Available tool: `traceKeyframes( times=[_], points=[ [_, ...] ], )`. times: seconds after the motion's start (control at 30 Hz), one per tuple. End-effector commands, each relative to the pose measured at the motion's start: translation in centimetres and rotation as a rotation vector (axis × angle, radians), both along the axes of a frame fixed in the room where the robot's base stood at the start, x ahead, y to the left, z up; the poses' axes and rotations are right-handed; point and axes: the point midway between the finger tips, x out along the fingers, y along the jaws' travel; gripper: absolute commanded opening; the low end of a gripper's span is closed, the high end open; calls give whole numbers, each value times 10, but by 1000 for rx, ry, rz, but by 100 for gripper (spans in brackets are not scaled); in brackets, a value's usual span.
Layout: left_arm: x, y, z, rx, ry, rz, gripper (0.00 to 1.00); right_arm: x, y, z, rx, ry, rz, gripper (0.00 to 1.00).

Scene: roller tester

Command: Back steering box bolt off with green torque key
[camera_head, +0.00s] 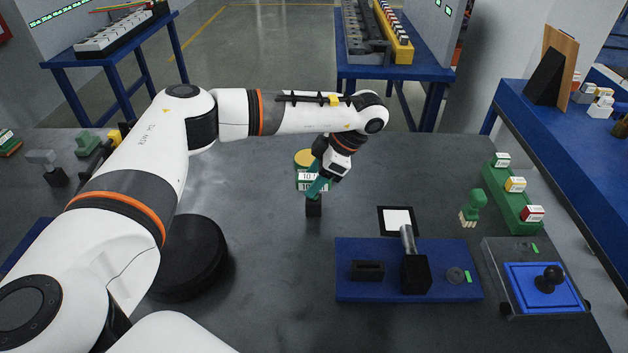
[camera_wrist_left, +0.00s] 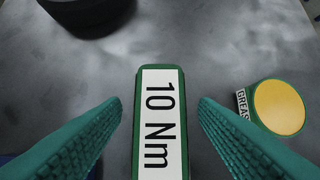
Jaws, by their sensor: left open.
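The green torque key (camera_wrist_left: 160,115) has a white label reading 10 Nm in the left wrist view. In the head view the green block with the white label (camera_head: 306,180) stands over a black base (camera_head: 313,206) on the table. My left gripper (camera_head: 319,185) is at this key, its green fingers open. In the wrist view the fingers (camera_wrist_left: 160,101) lie on either side of the key with gaps, not closed on it. A blue plate (camera_head: 350,290) carries a black block with an upright metal cylinder (camera_head: 408,240); I cannot tell whether this is the steering box. No bolt is distinguishable.
A yellow-lidded grease pot (camera_wrist_left: 278,106) stands close beside the key. A grey box with a blue top and black knob (camera_head: 550,279) is at right. Behind are a green figure-like piece (camera_head: 472,207) and a green rack (camera_head: 497,187). A black round object (camera_head: 190,262) lies left.

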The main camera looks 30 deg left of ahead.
Motion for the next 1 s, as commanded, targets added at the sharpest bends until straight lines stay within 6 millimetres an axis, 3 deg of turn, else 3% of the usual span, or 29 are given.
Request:
traceKeyframes(
  times=[0.2,0.43,0.77,1.0],
  points=[
    [-6,9,-19,-1,1,0,55,0,3,7,4,0,-2,36],
    [-6,10,-20,0,0,-1,55,-1,8,6,10,1,-3,36],
    [-6,10,-20,0,1,0,1,-4,7,6,8,7,-3,36],
    [-6,10,-18,-1,-1,0,0,-4,3,5,3,7,-2,36]
  ],
)
